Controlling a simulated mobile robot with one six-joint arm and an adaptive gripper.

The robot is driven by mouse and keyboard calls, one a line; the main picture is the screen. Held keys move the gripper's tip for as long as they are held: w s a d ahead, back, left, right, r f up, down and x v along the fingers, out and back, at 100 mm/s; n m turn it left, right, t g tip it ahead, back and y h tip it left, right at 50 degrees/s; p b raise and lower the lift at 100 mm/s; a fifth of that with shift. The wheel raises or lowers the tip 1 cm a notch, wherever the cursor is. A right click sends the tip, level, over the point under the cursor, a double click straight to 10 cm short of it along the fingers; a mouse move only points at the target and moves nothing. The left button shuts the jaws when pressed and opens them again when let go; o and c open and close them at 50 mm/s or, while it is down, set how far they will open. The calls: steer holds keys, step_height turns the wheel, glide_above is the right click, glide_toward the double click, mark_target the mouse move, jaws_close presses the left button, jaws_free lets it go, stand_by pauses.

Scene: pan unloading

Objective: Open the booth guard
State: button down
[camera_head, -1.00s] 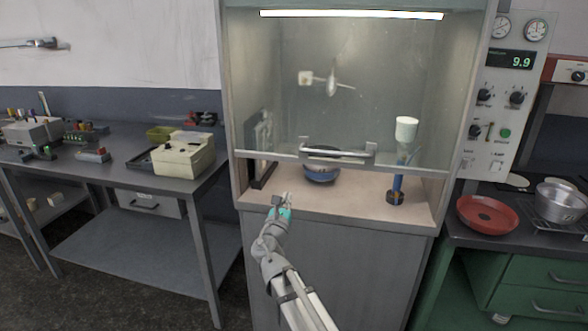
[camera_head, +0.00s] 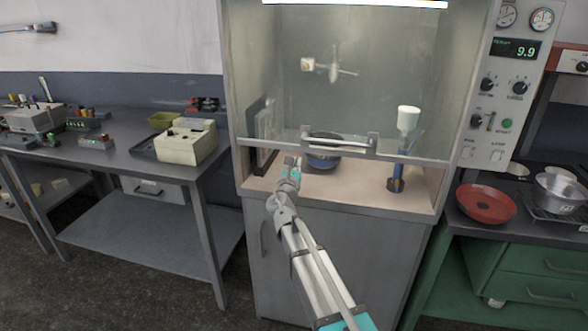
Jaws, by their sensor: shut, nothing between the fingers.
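The booth guard (camera_head: 270,115) is a clear pane with a metal bottom edge across the booth's front. Its bar handle (camera_head: 340,139) is fixed at the middle of that edge. A gap shows between the edge and the booth floor. My gripper (camera_head: 292,160) is shut and empty, just below the guard's bottom edge and left of the handle, apart from it as far as I can see. Its fingertips look small at this distance.
A control panel (camera_head: 511,90) is on the right. A red pan (camera_head: 486,203) sits on the right counter, and a beige device (camera_head: 187,142) on the left table.

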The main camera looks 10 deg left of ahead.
mark_target(298, 71)
steer(key=shift+s+r+p, duration=0.2)
steer(key=shift+r+p, duration=1.25)
steer(key=shift+r, duration=0.35)
steer(key=shift+r, duration=0.15)
step_height(298, 71, up, 29)
steer(key=p, duration=2.9)
steer(key=shift+f, duration=0.35)
step_height(298, 71, down, 4)
steer(key=b, duration=0.4)
steer(key=b+v, duration=0.2)
steer(key=v, duration=0.8)
steer(key=shift+r, duration=0.15)
